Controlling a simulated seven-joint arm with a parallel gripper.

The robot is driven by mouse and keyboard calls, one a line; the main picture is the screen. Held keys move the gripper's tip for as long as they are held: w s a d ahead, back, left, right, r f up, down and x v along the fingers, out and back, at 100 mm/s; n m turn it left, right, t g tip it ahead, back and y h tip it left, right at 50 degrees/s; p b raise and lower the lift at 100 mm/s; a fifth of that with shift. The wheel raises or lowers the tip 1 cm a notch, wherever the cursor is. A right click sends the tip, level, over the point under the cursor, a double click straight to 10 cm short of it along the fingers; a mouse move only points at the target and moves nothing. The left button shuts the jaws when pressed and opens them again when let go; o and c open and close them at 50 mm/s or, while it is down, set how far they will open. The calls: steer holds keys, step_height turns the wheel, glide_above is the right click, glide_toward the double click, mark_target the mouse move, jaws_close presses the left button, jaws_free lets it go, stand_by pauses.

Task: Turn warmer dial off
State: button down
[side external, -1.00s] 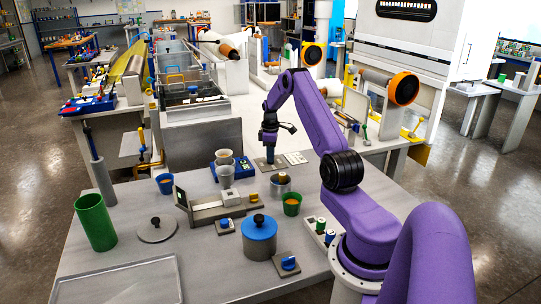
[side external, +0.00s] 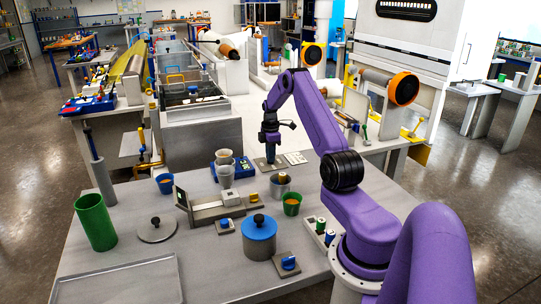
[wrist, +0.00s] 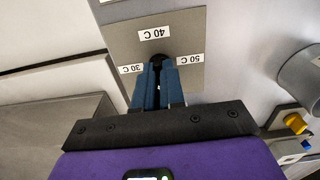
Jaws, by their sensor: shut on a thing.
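A grey dial plate (wrist: 185,25) is in the wrist view, with labels 30 C, 40 C and 50 C around a small black dial (wrist: 157,57). My gripper (wrist: 158,68) is shut on the dial, and its blue fingers hide most of it. The dial's pointing direction cannot be made out. In the side external view my gripper (side external: 271,160) points down onto the plate (side external: 260,166) at the back of the table, and the dial itself is hidden behind the fingers.
A white labelled card (side external: 296,158) lies right of the plate. A blue scale (side external: 243,167) with cups stands to the left. A metal pot (side external: 280,186) and a green cup (side external: 292,205) stand nearer. A blue-lidded pot (side external: 259,240) is at the front. The left front holds a tray (side external: 120,268).

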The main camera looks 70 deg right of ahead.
steer(key=c, duration=1.2)
jaws_free()
step_height(320, 180, up, 18)
steer(key=shift+f, duration=0.25)
steer(key=shift+a, duration=0.1)
